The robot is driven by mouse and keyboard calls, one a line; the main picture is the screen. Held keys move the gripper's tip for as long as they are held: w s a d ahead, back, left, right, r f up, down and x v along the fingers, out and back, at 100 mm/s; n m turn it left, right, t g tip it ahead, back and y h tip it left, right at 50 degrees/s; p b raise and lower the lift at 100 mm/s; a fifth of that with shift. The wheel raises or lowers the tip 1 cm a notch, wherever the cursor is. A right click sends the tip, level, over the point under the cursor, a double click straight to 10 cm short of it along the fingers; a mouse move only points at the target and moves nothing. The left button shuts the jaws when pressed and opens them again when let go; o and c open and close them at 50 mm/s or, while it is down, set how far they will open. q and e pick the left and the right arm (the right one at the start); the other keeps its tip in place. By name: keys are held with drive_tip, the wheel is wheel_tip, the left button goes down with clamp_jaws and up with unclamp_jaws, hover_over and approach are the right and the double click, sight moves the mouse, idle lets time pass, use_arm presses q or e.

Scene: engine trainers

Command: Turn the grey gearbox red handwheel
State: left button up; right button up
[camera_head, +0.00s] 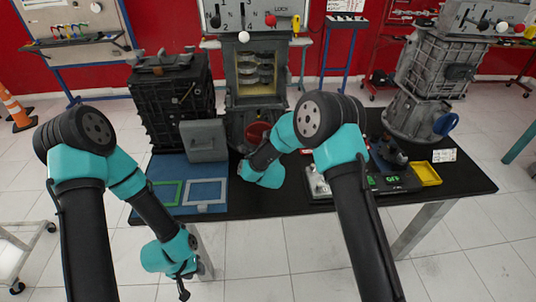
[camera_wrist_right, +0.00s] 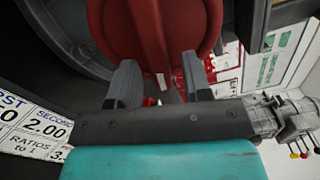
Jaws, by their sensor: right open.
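The grey gearbox (camera_head: 246,106) stands at the back middle of the table, with gears showing in its cutaway window. Its red handwheel (camera_head: 257,132) is low on its front, partly hidden by my right arm. In the right wrist view the red handwheel (camera_wrist_right: 158,35) fills the top middle. My right gripper (camera_wrist_right: 160,85) is open there, its two grey fingers apart at the wheel's lower part; I cannot tell whether they touch it. The head view hides the right fingers. My left gripper (camera_head: 182,285) hangs low in front of the table, far from the wheel; its jaw opening is unclear.
A black engine block (camera_head: 172,105) and a grey box (camera_head: 204,140) stand left of the gearbox. Another gearbox with a blue handwheel (camera_head: 445,124) stands right.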

drive_tip(key=s, duration=1.7)
drive_tip(key=shift+d, duration=0.25)
drive_tip(key=shift+d, duration=0.1)
